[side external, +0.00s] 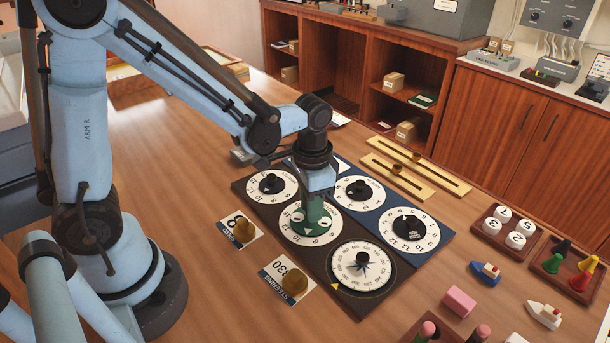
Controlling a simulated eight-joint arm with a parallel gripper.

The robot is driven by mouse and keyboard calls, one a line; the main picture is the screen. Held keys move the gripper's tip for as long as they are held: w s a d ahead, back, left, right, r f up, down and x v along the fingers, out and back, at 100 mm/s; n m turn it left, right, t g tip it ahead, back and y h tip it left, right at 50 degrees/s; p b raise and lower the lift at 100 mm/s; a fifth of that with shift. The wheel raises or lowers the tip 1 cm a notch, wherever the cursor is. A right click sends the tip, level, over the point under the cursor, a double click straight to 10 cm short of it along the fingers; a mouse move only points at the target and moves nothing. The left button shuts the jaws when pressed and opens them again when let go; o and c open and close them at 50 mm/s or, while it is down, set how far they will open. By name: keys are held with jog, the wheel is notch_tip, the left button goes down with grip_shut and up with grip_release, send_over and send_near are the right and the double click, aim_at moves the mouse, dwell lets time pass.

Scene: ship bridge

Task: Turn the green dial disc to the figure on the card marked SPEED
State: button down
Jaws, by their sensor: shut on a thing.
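The green dial disc (312,230) sits in the middle of a white numbered dial (322,237) on the dark panel. My gripper (319,197) points straight down over it and is shut on its raised green middle. The fingers and part of the dial's far side are hidden, so I cannot read where the disc points. The card that seems to be marked SPEED (230,223) lies on the table left of the panel. Its figure looks like 8, and a brass weight (244,230) covers part of it.
Another card (291,269), showing 030, lies nearer under a second brass weight (295,282). Black-knobbed dials (271,185) surround the green one, with a compass dial (361,267) in front. Brass sliders (397,174), number counters (506,230) and toy boats (487,272) lie to the right.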

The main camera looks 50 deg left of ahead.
jog(key=shift+n, duration=2.1)
jog(key=c, duration=0.9)
grip_release()
notch_tip(320, 180, up, 12)
jog(key=shift+r, duration=0.1)
